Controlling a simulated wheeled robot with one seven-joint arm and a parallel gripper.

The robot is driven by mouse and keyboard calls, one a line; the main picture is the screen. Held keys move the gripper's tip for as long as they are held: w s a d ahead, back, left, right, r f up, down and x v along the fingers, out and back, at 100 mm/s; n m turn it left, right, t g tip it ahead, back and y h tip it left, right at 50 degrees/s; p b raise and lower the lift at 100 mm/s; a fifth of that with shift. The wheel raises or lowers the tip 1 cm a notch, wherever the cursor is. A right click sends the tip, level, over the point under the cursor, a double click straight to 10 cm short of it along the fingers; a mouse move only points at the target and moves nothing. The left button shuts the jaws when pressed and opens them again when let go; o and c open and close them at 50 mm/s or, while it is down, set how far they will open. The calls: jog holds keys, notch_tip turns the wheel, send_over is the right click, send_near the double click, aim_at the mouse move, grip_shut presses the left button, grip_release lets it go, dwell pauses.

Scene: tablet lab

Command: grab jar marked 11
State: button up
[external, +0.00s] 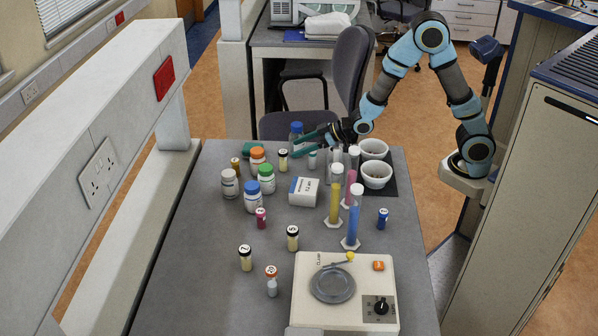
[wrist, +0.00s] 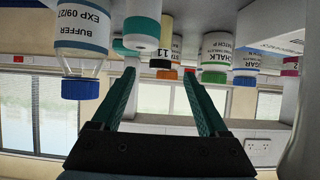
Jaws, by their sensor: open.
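The jar marked 11 (wrist: 164,48) shows in the wrist view, with a dark-rimmed white cap and a yellowish body. It appears ahead of my fingertips, between their lines. In the external view, a small dark-capped jar (external: 283,160) stands just left of my fingertips and seems to be the same one; its number is too small to read there. My gripper (external: 298,147) is open, with its teal fingers pointing left over the back of the table. In the wrist view, my gripper (wrist: 159,72) has nothing between its fingers.
A blue-capped buffer bottle (wrist: 82,50) stands close beside the gripper. Orange-capped (external: 257,160) and green-capped (external: 266,179) jars crowd the target's left. A white box (external: 304,191) lies in front. Tall cylinders (external: 335,205) and bowls (external: 377,175) are to the right.

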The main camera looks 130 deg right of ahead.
aim_at(283, 151)
jog(key=shift+p+x, duration=1.45)
jog(key=shift+x, duration=2)
grip_shut()
